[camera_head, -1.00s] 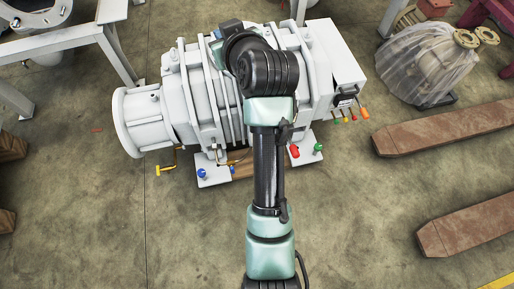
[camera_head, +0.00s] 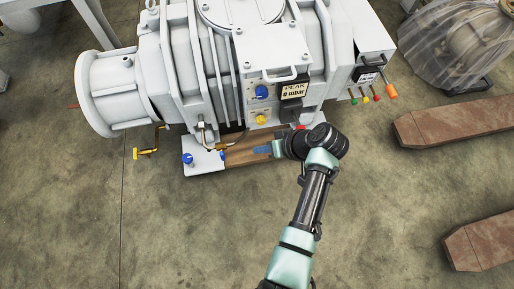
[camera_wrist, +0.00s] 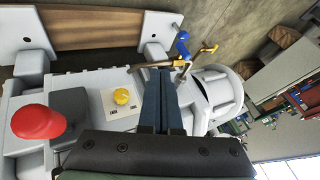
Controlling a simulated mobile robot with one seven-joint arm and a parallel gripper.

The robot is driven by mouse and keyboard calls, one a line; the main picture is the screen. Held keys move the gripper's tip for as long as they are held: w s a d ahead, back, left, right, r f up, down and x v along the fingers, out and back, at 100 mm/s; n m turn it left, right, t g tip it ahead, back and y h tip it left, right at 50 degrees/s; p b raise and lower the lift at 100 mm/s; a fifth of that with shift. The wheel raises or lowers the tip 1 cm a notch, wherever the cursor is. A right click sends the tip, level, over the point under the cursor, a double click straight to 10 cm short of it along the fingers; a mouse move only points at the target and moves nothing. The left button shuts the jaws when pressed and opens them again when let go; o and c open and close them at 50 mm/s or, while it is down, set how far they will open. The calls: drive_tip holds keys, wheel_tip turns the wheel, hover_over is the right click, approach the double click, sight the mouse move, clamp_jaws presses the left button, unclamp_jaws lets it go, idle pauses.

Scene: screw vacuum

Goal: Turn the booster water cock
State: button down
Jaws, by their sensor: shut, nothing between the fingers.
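The booster is the large white vacuum machine (camera_head: 160,70). No label marks the water cock. At its lower left are a yellow-handled brass fitting (camera_head: 138,153), a blue knob (camera_head: 188,159) and a brass pipe with a lever (camera_head: 222,146). In the wrist view, the blue knob (camera_wrist: 183,45) and yellow handle (camera_wrist: 210,49) show beyond my fingertips, with the brass pipe (camera_wrist: 150,65) close to them. My gripper (camera_head: 257,150) is shut and empty, low at the machine's front, pointing left. Its dark blue fingers (camera_wrist: 162,73) show from behind; whether they touch the pipe I cannot tell.
A front panel carries a blue knob (camera_head: 262,92), a yellow knob (camera_head: 261,119) and a "PEAK 0 mbar" display (camera_head: 293,90). A red knob (camera_wrist: 38,118) is near the wrist. A wooden beam (camera_head: 245,155) lies below the machine. Floor (camera_head: 150,235) in front is clear.

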sight(223, 156)
drive_tip(key=a+f+b, duration=0.5)
drive_tip(key=a+f, duration=0.1)
drive_tip(key=a, duration=0.2)
drive_tip(key=shift+w+a+f, duration=0.15)
drive_tip(key=shift+w+f, duration=0.05)
drive_tip(key=shift+w, duration=0.2)
drive_tip(key=shift+r, duration=0.1)
drive_tip(key=shift+a+h+p, duration=0.1)
drive_tip(key=shift+h+p, duration=0.2)
drive_tip(key=shift+p, duration=0.3)
